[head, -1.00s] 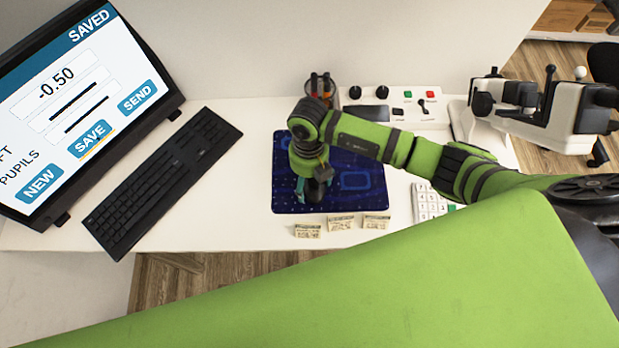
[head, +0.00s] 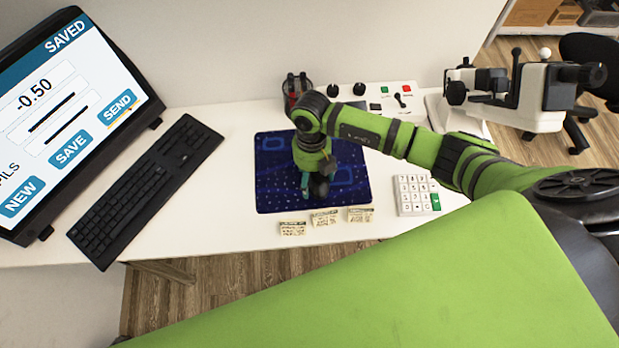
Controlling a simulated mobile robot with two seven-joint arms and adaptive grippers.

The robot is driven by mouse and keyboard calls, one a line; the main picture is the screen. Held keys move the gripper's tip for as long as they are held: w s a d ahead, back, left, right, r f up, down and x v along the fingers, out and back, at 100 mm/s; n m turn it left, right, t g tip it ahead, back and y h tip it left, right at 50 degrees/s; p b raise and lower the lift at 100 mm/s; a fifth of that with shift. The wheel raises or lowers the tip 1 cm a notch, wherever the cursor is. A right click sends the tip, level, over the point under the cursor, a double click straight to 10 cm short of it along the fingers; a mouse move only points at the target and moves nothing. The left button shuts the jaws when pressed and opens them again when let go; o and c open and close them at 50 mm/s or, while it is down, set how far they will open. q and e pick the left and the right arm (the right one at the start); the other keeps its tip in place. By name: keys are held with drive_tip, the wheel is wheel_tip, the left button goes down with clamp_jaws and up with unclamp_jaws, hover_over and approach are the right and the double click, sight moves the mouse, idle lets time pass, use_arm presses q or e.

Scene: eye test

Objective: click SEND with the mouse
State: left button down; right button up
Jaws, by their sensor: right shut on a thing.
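The screen (head: 62,92) at the left reads SAVED at its top, with -0.50 below. It has NEW (head: 22,197), SAVE (head: 71,149) and SEND (head: 117,107) buttons. A thin orange edge shows under SEND. My right gripper (head: 312,182) points down over the blue mouse pad (head: 270,190), near its middle. It is shut on a dark thing at the pad, which seems to be the mouse (head: 320,187). The gripper and arm hide most of it, and the fingertips are hard to make out. My left gripper is not in view.
A black keyboard (head: 145,190) lies left of the pad. Small cards (head: 325,218) stand at the pad's front edge. A white keypad (head: 411,195) is to the right. A control box (head: 385,97), a dark cup (head: 292,88) and a white optical instrument (head: 530,95) are behind.

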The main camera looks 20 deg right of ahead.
drive_tip(key=o, duration=1.2)
drive_tip(key=shift+w, duration=0.15)
wheel_tip(320, 180, up, 12)
drive_tip(key=w, duration=0.1)
drive_tip(key=shift+w+d, duration=0.2)
drive_tip(key=shift+w, duration=0.15)
drive_tip(key=shift+f, duration=0.1)
